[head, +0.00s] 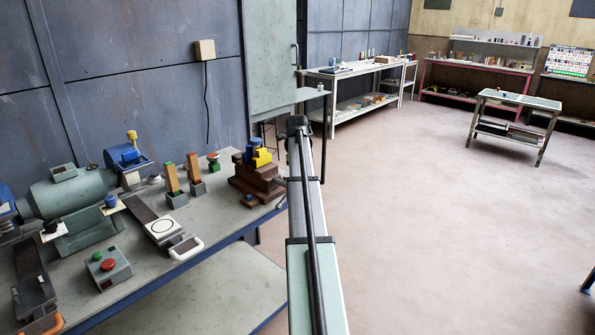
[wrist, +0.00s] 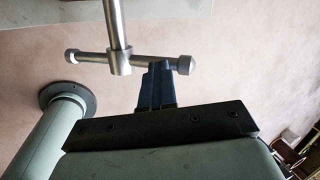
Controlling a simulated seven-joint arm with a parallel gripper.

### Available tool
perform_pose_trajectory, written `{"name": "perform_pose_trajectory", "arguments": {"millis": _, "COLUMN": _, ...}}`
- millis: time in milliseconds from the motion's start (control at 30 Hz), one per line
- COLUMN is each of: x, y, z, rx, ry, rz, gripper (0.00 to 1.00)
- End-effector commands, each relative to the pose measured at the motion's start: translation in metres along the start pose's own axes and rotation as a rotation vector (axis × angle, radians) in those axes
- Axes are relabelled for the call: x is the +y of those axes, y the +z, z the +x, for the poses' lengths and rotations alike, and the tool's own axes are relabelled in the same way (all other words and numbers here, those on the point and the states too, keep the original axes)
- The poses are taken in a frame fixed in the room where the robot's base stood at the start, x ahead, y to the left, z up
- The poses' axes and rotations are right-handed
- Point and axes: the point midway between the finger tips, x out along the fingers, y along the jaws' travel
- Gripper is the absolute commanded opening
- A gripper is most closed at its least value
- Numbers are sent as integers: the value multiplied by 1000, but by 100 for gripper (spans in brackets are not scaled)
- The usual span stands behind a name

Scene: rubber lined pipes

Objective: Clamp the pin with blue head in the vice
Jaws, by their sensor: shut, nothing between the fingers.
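My gripper (wrist: 158,68) is shut in the wrist view, its blue fingers together with nothing between them. A silver rod (wrist: 115,25) with a cross bar (wrist: 150,60), like a vice handle, lies right at the fingertips; I cannot tell whether they touch. The vice's body and jaws are not clear in either view. In the head view, a blue round head (head: 110,201) stands on a small white plate on the bench, perhaps the pin; its shank is hidden. In the head view my arm runs away from the camera, and my fingers cannot be made out.
The bench (head: 215,215) holds a grey machine (head: 70,195), a red-and-green button box (head: 107,268), orange-brown upright blocks (head: 172,178) and a brown stepped block (head: 255,182) with yellow and blue parts. A black head (head: 50,226) stands left.

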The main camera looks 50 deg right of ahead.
Motion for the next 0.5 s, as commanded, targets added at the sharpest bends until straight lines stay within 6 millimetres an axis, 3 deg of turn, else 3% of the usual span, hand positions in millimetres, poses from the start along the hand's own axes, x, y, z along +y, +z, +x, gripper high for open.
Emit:
{"name": "perform_pose_trajectory", "arguments": {"millis": 200, "x": -16, "y": -3, "z": 12, "rx": -9, "ry": 56, "rz": 12, "gripper": 0}}
{"name": "perform_pose_trajectory", "arguments": {"millis": 300, "x": -19, "y": -4, "z": 17, "rx": -23, "ry": 137, "rz": 24, "gripper": 0}}
{"name": "perform_pose_trajectory", "arguments": {"millis": 500, "x": -21, "y": -8, "z": 30, "rx": -22, "ry": 128, "rz": 22, "gripper": 0}}
